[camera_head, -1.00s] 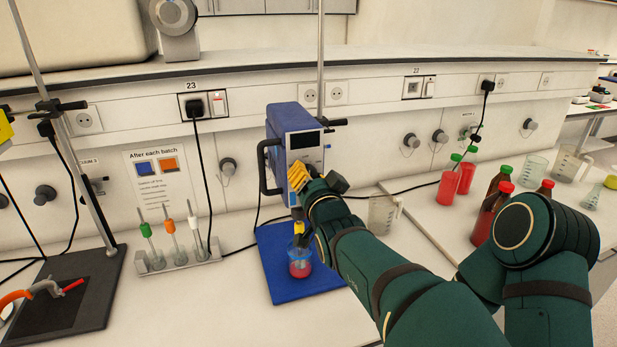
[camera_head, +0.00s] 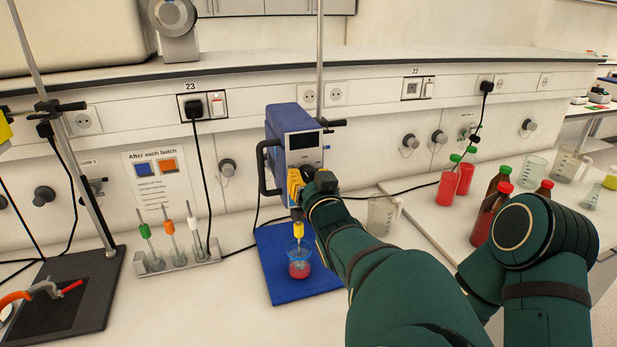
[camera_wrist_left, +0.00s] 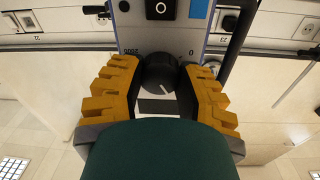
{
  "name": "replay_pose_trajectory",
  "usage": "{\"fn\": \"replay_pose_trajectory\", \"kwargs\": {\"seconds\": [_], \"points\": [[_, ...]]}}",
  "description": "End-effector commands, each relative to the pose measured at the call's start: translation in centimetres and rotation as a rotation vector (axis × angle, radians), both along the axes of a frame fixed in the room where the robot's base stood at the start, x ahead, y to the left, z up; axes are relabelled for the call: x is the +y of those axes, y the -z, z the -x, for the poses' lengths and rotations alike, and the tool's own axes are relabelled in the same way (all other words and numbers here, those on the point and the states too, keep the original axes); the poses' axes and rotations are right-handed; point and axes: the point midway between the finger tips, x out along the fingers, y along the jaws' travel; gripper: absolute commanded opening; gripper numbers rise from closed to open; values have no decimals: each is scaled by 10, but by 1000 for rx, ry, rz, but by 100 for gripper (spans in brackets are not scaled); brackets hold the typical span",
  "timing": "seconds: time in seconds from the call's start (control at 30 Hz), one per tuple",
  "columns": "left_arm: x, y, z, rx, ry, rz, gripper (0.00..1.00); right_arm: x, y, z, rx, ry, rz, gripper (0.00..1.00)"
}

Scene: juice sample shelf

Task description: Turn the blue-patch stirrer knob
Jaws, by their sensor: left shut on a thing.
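The blue stirrer (camera_head: 287,122) stands above its blue base plate (camera_head: 275,275). In the left wrist view its grey front panel carries a blue patch (camera_wrist_left: 199,9), a dark switch (camera_wrist_left: 161,9) and a round black knob (camera_wrist_left: 160,74) with a pale pointer line. Printed marks "0" and "2000" flank the knob. My left gripper (camera_head: 297,187), with yellow ribbed fingers, is shut on the knob, one finger on each side. The fingers and hand hide the knob in the head view. My right gripper is not in view.
A beaker of red liquid (camera_head: 300,268) stands on the base plate below my gripper, with a yellow-collared shaft (camera_head: 298,230) above it. A rack of colored stirring shafts (camera_head: 178,263) stands left. Red bottles (camera_head: 489,215) and a clear jug (camera_head: 381,216) stand right.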

Motion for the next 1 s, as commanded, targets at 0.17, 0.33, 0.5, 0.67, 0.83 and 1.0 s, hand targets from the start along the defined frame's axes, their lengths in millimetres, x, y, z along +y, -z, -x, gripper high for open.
{"fn": "replay_pose_trajectory", "kwargs": {"seconds": [0.17, 0.33, 0.5, 0.67, 0.83, 1.0], "points": [[2, 1, -1, -53, -3, 167, 0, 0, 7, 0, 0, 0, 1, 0], [1, 1, -1, -104, -3, 320, 0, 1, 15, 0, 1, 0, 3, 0], [1, 2, -1, -154, -3, 473, 0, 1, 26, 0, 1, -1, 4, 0], [1, 2, -1, -200, -3, 615, 0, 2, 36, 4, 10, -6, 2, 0], [1, 2, -1, -244, -3, 748, 0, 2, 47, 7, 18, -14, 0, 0], [1, 2, -1, -280, -3, 857, 0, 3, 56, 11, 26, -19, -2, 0]]}}
